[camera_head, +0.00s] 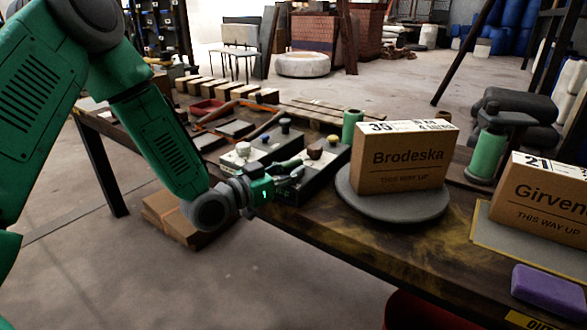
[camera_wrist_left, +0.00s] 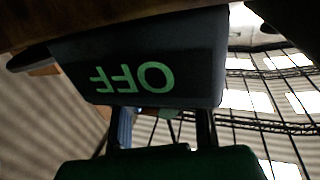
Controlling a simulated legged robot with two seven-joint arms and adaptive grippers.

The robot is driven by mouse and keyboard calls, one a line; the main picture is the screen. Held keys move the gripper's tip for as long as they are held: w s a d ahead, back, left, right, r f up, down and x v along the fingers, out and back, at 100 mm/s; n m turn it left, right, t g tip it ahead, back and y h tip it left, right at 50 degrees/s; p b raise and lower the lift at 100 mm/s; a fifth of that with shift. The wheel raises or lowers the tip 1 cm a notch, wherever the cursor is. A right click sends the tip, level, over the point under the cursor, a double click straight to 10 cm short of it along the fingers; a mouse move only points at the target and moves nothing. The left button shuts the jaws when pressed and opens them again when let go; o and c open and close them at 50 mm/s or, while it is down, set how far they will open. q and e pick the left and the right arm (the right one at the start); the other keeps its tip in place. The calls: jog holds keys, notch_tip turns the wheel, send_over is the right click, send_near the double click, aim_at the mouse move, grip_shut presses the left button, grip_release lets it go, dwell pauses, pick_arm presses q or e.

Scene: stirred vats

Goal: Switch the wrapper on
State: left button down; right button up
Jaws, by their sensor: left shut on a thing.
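The wrapper has a round grey turntable (camera_head: 398,205) with a brown carton marked Brodeska (camera_head: 400,165) on it. A green roll on a dark stand (camera_head: 487,152) is behind and right of it. Dark control boxes with knobs stand left of the turntable; the nearer one (camera_head: 318,178) has a brown knob (camera_head: 315,149). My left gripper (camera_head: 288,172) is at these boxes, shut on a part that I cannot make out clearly. In the left wrist view, a dark block with green upside-down OFF lettering (camera_wrist_left: 135,78) hides the fingertips. My right gripper is out of view.
A carton marked Girven (camera_head: 540,200) and a purple block (camera_head: 548,287) are on the table at right. A white knob (camera_head: 243,149) tops the left box. Pallets and trays lie behind. A flat carton (camera_head: 178,220) is on the floor.

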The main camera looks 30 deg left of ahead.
pick_arm(q)
jog(key=n+y, duration=0.3)
jog(key=y, duration=0.1)
jog(key=n+y+p, duration=0.1)
jog(key=n+y, duration=0.1)
jog(key=y, duration=0.2)
jog(key=shift+w+r+n+t+y, duration=0.1)
jog(key=shift+r+n+t+y, duration=0.1)
jog(key=shift+n+t+y, duration=0.15)
jog(key=n+g+y+p, duration=0.1)
jog(key=n+y, duration=0.1)
jog(key=y, duration=0.2)
jog(key=shift+r+n, duration=0.1)
jog(key=shift+n, duration=0.25)
jog(key=shift+a+n+g+y+p, duration=0.1)
jog(key=shift+n+g+y+p, duration=0.5)
jog(key=shift+n+g+y, duration=0.65)
jog(key=shift+n+g+y+p, duration=0.6)
jog(key=shift+n+y, duration=0.35)
jog(key=shift+y, duration=0.65)
jog(key=shift+w, duration=0.1)
jog(key=c, duration=1.4)
grip_release()
jog(key=shift+o, duration=0.2)
